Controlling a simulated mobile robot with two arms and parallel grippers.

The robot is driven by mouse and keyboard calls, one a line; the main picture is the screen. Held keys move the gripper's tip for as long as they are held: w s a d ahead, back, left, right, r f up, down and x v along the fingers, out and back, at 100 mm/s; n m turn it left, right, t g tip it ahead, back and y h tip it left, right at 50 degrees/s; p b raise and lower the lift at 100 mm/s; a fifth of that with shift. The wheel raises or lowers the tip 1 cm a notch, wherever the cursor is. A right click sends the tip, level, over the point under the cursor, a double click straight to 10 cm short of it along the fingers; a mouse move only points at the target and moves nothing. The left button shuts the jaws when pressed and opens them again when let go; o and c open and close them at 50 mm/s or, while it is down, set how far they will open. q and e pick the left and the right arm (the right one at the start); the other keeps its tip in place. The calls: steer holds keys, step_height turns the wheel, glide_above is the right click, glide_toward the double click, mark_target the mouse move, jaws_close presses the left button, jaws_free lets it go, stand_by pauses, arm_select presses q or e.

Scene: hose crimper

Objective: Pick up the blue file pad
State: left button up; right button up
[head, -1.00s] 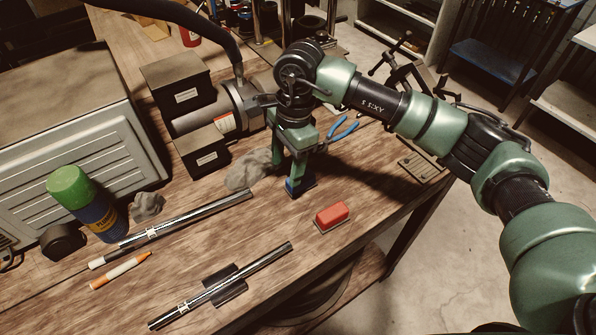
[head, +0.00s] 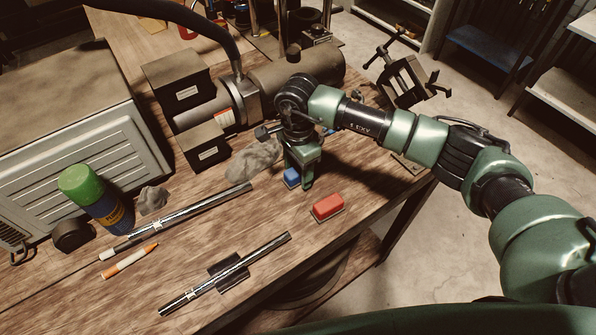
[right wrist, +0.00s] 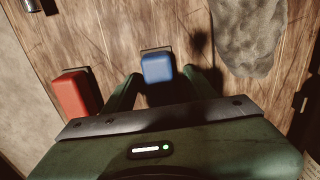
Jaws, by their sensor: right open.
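The blue file pad (head: 291,177) lies on the wooden bench, partly hidden by my right gripper in the head view. In the right wrist view the blue pad (right wrist: 157,67) sits between the two fingertips. My right gripper (head: 298,180) is open and low over the bench, with its fingers on either side of the pad. I cannot tell whether a finger touches it. A red pad (head: 327,206) lies to the right of the blue one, outside the fingers. My left gripper is not in view.
A grey rag (head: 254,160) lies just left of the gripper. Metal tubes (head: 190,211), a marker (head: 130,261) and a green-capped spray can (head: 95,199) are further left. A motor-like machine (head: 215,110) stands behind. The bench's front edge is close to the red pad.

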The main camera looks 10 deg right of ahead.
mark_target(298, 169)
jaws_close()
steer(key=shift+r, duration=0.1)
steer(key=shift+r, duration=0.5)
step_height(298, 169, up, 19)
steer(key=b, duration=0.6)
steer(key=shift+f, duration=0.1)
